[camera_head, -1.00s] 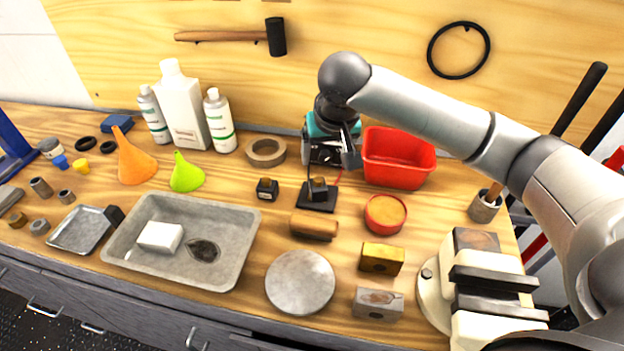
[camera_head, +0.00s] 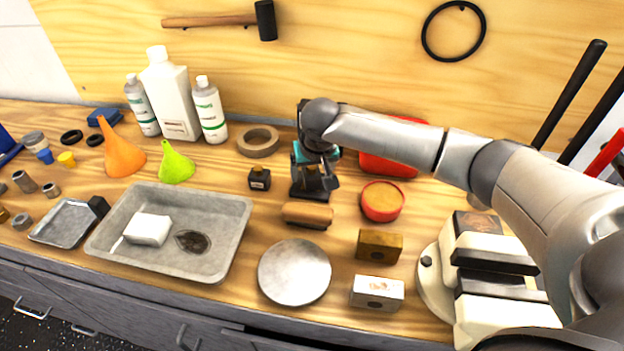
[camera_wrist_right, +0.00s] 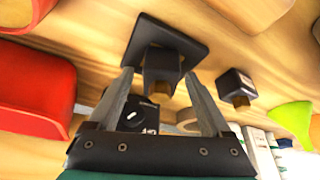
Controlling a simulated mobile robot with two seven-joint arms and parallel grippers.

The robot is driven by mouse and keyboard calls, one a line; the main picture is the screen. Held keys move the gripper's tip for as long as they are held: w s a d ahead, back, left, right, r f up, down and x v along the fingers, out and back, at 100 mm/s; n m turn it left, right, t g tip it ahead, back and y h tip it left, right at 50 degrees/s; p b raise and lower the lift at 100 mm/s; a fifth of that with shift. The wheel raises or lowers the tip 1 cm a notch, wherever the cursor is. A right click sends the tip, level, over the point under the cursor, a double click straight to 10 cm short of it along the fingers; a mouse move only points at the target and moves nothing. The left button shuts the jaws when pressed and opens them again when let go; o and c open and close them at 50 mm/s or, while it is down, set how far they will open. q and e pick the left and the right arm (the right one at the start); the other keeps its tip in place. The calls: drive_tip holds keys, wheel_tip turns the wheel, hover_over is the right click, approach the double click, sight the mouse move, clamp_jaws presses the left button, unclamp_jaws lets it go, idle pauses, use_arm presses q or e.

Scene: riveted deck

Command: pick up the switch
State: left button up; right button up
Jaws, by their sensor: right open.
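A small black block with a brownish tip (camera_wrist_right: 161,68), which looks like the switch, stands on a black square plate (camera_wrist_right: 185,42). In the head view the plate (camera_head: 298,191) shows on the bench, and my gripper mostly covers the block. A similar black block (camera_wrist_right: 236,84) stands apart, also in the head view (camera_head: 260,178); I cannot tell for sure which is the switch. My right gripper (camera_head: 318,184) is open just above the plate. In the wrist view its fingertips (camera_wrist_right: 158,74) lie either side of the first block, with no clear contact. My left gripper is out of view.
A red bin (camera_head: 390,166) and a round red tin (camera_head: 382,202) are right of the gripper. A wooden cylinder (camera_head: 307,214) lies just in front. A tape roll (camera_head: 258,141) is behind left. A black box with a dial (camera_wrist_right: 138,118) shows beyond the fingers.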

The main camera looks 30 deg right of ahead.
drive_tip(key=shift+c, duration=0.2)
clamp_jaws()
idle(0.6)
